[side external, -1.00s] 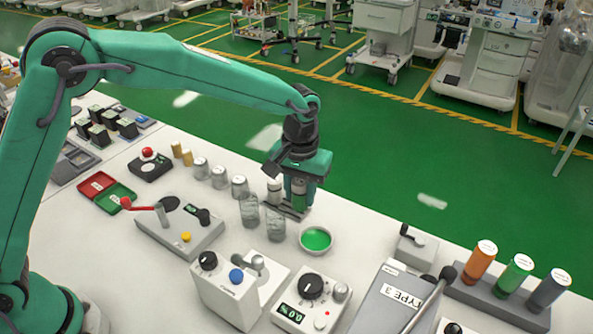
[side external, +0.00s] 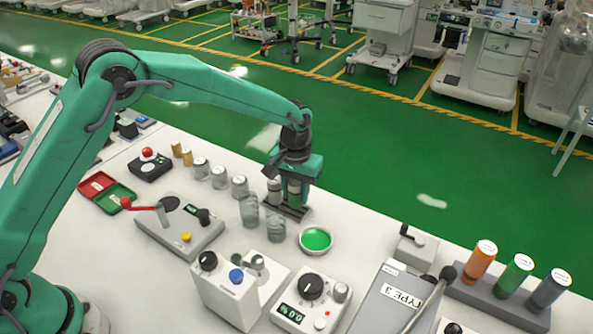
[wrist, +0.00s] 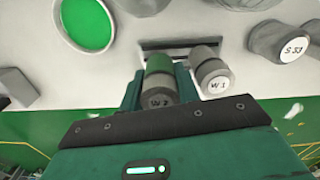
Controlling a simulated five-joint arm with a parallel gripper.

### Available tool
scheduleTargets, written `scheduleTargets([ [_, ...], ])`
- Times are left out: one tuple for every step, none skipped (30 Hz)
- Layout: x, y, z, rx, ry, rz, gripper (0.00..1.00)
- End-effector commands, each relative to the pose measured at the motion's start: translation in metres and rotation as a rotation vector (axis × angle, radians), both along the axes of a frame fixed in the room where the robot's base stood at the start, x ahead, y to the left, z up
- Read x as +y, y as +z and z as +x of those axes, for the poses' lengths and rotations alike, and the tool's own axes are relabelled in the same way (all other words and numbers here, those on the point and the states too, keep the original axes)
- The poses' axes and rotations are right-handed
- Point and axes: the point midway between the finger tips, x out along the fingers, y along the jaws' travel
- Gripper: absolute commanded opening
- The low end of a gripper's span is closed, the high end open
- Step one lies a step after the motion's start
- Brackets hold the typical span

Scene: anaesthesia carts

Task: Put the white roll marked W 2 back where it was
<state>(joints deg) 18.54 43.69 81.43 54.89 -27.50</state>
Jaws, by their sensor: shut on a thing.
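The white roll marked W 2 (wrist: 160,92) stands upright between the jaws of my gripper (wrist: 159,88), its marked end facing the wrist camera. My gripper also shows in the side view (side external: 295,188), shut on the roll. The roll's far end is at the dark holder (wrist: 180,44); I cannot tell whether it touches or sits in it. The white roll marked W 1 (wrist: 210,74) stands in the holder right beside it. In the side view, W 1 (side external: 273,190) is left of my gripper and the low holder (side external: 291,212) is beneath.
Clear glass-like cylinders (side external: 249,210) stand just in front of the holder. A dish of green (side external: 315,239) is to the right. Several grey-white rolls (side external: 219,178) are to the left; one is marked S 33 (wrist: 291,46). The table edge lies just behind.

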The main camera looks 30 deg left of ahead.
Motion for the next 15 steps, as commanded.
scheduleTargets([
  [0.0, -0.006, -0.001, 0.002, 0.0, 0.001, 0.1],
  [0.0, -0.01, 0.0, 0.002, 0.0, 0.001, 0.1],
  [0.0, -0.013, 0.0, 0.001, 0.0, 0.001, 0.1],
  [0.0, -0.015, 0.0, 0.002, 0.0, 0.001, 0.1],
  [0.0, -0.017, -0.001, 0.001, 0.0, 0.001, 0.1],
  [0.0, -0.018, 0.0, 0.001, 0.0, 0.001, 0.1],
  [0.0, -0.019, 0.0, 0.001, 0.0, 0.0, 0.1],
  [0.0, -0.019, 0.0, 0.0, 0.0, 0.0, 0.1],
  [0.0, -0.019, 0.0, 0.0, 0.0, 0.0, 0.1],
  [0.0, -0.019, 0.0, 0.0, 0.0, 0.0, 0.1],
  [0.0, -0.018, 0.0, 0.0, 0.0, 0.0, 0.1],
  [0.0, -0.018, 0.0, 0.0, 0.0, 0.0, 0.1],
  [0.0, -0.018, 0.0, 0.0, 0.0, 0.0, 0.1],
  [0.0, -0.018, 0.0, 0.0, 0.0, 0.0, 0.1],
  [0.0, -0.019, 0.0, 0.0, 0.0, 0.0, 0.1],
])
